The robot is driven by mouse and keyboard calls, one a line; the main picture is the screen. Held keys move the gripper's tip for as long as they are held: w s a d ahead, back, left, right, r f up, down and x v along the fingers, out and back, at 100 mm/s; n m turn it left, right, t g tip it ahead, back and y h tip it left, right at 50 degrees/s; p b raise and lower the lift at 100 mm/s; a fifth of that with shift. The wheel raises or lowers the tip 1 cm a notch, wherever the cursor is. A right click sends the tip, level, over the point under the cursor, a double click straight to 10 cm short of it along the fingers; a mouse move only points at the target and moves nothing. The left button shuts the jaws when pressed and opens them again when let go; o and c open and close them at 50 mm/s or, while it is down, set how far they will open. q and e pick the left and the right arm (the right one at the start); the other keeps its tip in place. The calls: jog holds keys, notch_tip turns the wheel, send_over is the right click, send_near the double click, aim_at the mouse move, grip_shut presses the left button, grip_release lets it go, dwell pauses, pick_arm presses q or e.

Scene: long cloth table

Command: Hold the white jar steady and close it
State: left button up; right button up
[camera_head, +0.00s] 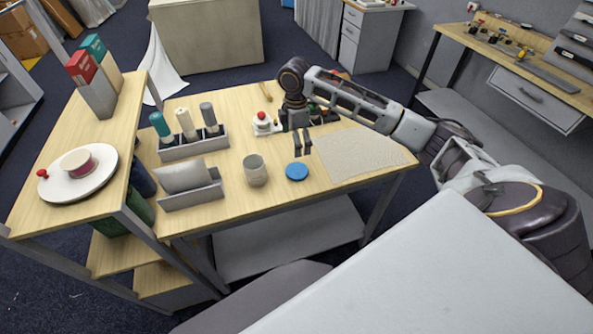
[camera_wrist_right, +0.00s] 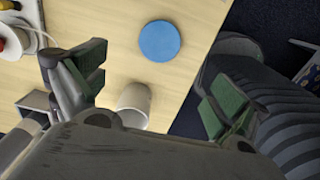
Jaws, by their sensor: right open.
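The pale grey-white jar (camera_head: 255,172) stands upright on the wooden table near its front edge. It also shows in the right wrist view (camera_wrist_right: 135,99), partly hidden by my gripper's body. A blue round lid (camera_head: 297,172) lies flat on the table just right of the jar, apart from it. The lid shows whole in the right wrist view (camera_wrist_right: 159,41). My right gripper (camera_head: 302,144) is open and empty, above the table behind the lid. In its wrist view its fingers (camera_wrist_right: 157,87) are spread wide. My left gripper is not in view.
A beige cloth (camera_head: 362,155) lies at the table's right. A tray of spools (camera_head: 193,144) and a holder with a grey pad (camera_head: 192,191) stand left of the jar. A white object with a red knob (camera_head: 264,124) is behind. A raised shelf (camera_head: 115,133) borders the left.

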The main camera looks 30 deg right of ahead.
send_over(298, 170)
jog(key=f, duration=0.8)
jog(key=shift+w+a+f+p, duration=0.1)
jog(key=shift+a+f+p, duration=0.1)
jog(key=shift+a+p, duration=0.15)
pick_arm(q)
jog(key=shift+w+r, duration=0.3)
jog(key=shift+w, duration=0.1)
pick_arm(e)
jog(key=shift+f, duration=0.15)
jog(key=shift+d+f+p, duration=0.2)
jog(key=shift+f, duration=0.75)
jog(key=shift+d+f+p, duration=0.15)
jog(key=shift+d+f, duration=0.05)
jog(key=shift+f, duration=0.7)
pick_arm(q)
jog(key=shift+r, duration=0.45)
pick_arm(e)
jog(key=shift+f, duration=0.65)
jog(key=c, duration=0.8)
